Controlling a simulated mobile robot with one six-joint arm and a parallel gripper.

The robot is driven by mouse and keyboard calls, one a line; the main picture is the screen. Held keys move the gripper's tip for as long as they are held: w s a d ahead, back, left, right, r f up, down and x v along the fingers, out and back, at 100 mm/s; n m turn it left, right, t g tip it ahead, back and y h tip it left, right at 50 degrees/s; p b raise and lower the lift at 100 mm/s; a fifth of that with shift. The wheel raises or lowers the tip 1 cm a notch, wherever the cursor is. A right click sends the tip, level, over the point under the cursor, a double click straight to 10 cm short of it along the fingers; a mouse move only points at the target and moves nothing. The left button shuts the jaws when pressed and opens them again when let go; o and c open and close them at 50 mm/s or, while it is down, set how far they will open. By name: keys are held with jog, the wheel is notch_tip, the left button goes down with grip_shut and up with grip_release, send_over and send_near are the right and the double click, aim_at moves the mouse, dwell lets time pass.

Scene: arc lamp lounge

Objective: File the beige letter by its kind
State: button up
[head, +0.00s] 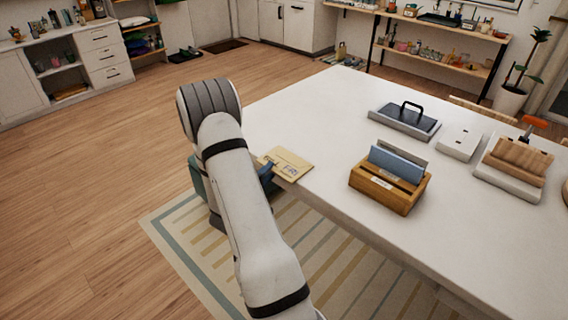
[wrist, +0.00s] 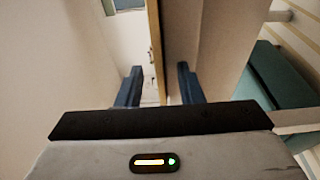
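The beige letter (head: 288,163) lies flat at the left edge of the white table, with dark print on its face that I cannot read surely. My gripper (head: 268,174) is at that edge beside the letter, partly hidden by my arm. In the wrist view, its two blue fingers (wrist: 159,86) stand apart. A narrow tan strip (wrist: 153,40), seemingly the letter nearly edge-on, runs between them; I see no clear contact. A wooden sorter (head: 383,198) with a small white front label stands on the table, holding a blue upright piece (head: 396,163) and a grey one behind it.
The white table (head: 330,115) is clear between letter and sorter. Behind the sorter are a dark tray with a handle (head: 407,120), a pale flat block (head: 459,142) and a wooden piece on a white base (head: 516,163). A teal object (head: 199,184) is low beside the table.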

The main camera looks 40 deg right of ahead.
grip_shut()
jog(key=shift+r, duration=0.15)
dwell(0.4)
notch_tip(320, 180, up, 10)
dwell(0.5)
